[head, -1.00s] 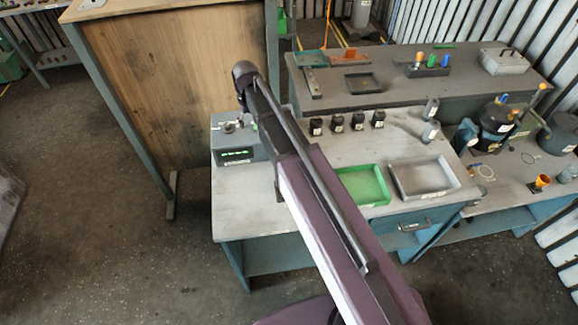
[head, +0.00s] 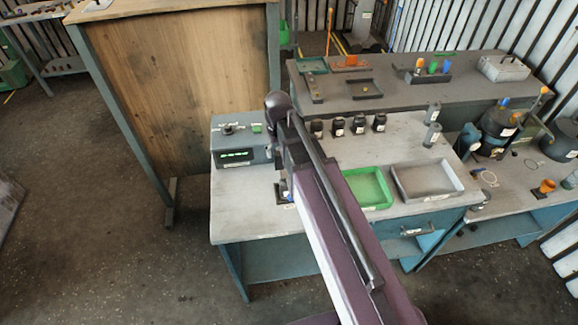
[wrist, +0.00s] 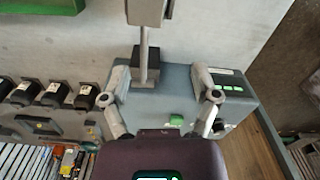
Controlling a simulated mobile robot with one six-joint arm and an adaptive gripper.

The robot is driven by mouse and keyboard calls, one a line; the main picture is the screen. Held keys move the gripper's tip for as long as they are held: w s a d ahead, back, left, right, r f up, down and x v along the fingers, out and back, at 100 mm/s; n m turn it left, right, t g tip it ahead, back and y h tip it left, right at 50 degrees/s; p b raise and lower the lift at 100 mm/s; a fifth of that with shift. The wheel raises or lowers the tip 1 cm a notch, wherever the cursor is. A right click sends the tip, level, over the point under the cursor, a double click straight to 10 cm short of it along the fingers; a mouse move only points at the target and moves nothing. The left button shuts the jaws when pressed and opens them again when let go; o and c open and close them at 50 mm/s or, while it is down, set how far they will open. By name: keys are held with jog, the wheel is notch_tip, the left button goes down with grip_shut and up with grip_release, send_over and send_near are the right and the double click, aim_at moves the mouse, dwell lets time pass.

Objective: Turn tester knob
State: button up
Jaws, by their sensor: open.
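The tester (head: 241,157) is a grey-blue box with a lit green display, at the left end of the workbench. Its black knob (head: 228,130) stands on the top face, left of a green button (head: 257,128). In the wrist view the tester (wrist: 180,95) lies under my gripper (wrist: 162,72), whose two fingers are spread with nothing held between them. The green button (wrist: 176,120) shows between the fingers. A dark shape beside the right finger is probably the knob, partly covered. In the head view my arm hides the gripper.
A dark block with a post (wrist: 145,65) stands close to the tester, near the left finger. Several black parts (head: 338,127) are lined up on the bench behind a green tray (head: 370,188) and a grey tray (head: 427,178). A wooden panel (head: 180,85) rises at left.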

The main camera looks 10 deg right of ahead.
jog(key=shift+s+d+f+b, duration=0.25)
jog(key=shift+s+d, duration=0.1)
jog(key=shift+s, duration=0.25)
jog(key=shift+s+d+f+b, duration=0.1)
jog(key=shift+s+d+f, duration=0.15)
jog(key=shift+s, duration=0.4)
jog(key=shift+s+d+f+b, duration=0.2)
jog(key=shift+s+d, duration=0.2)
jog(key=shift+s, duration=0.2)
jog(key=s+d+f+m+b, duration=0.1)
jog(key=s+d+f+b, duration=0.2)
jog(key=s, duration=0.4)
jog(key=shift+s+d+f+m+b, duration=0.3)
jog(key=shift+s+d+f+b, duration=0.05)
jog(key=shift+d, duration=0.45)
